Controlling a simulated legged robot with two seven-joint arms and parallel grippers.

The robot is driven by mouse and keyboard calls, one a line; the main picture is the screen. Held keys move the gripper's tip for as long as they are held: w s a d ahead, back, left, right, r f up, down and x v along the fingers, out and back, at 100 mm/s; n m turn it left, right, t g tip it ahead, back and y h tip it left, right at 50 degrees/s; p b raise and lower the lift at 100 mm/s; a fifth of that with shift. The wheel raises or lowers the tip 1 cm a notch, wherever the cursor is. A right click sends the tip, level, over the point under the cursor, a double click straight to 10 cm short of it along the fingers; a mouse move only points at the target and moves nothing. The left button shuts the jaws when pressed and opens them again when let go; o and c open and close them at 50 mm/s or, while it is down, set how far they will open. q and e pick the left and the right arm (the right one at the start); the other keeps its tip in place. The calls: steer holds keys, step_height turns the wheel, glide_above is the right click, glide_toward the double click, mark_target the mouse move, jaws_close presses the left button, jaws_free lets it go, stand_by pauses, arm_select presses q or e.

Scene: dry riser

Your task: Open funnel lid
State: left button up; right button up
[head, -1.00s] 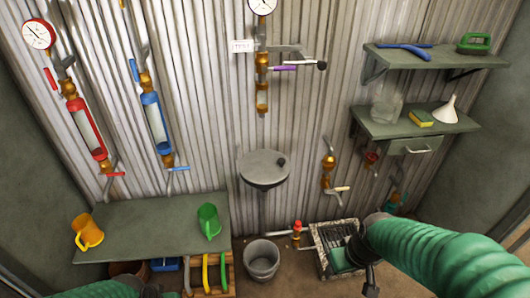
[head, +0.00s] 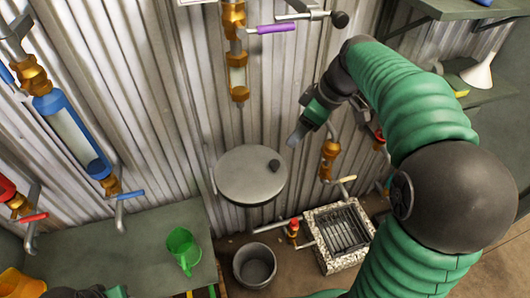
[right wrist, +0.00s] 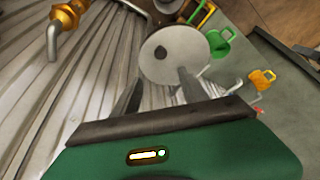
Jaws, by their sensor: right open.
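The funnel lid (head: 245,178) is a round grey disc with a small dark knob (head: 274,165) near its right edge. It lies flat over the funnel against the corrugated wall, and the funnel below is mostly hidden. The lid also shows in the right wrist view (right wrist: 180,62), beyond the fingertips. My right gripper (head: 297,136) is open and empty, up and to the right of the lid and apart from it. Its two spread fingers show in the right wrist view (right wrist: 158,92). My left gripper (head: 92,292) is only partly in view at the bottom left edge; its jaws cannot be made out.
A grey bucket (head: 255,266) stands below the funnel, beside a grated drain (head: 338,236). A bench (head: 150,240) at left holds a green jug (head: 183,248) and a yellow jug. A brass valve (head: 329,160) is on the wall close to my right gripper.

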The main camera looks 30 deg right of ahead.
mark_target(275, 163)
steer(key=b+x, duration=0.1)
steer(key=x, duration=0.4)
steer(key=b+x, duration=0.1)
steer(key=x, duration=0.4)
steer(key=b+x, duration=0.1)
steer(key=x, duration=0.4)
steer(key=shift+s+d+f, duration=0.1)
steer(key=shift+s+d, duration=0.05)
steer(key=shift+s, duration=0.15)
steer(key=shift+w+a+f, duration=0.25)
steer(key=shift+f, duration=0.15)
arm_select(q)
steer(key=f, duration=0.3)
steer(key=shift+s+f, duration=0.1)
steer(key=shift+s, duration=0.25)
arm_select(e)
jaws_close()
steer(key=shift+d+r, duration=0.1)
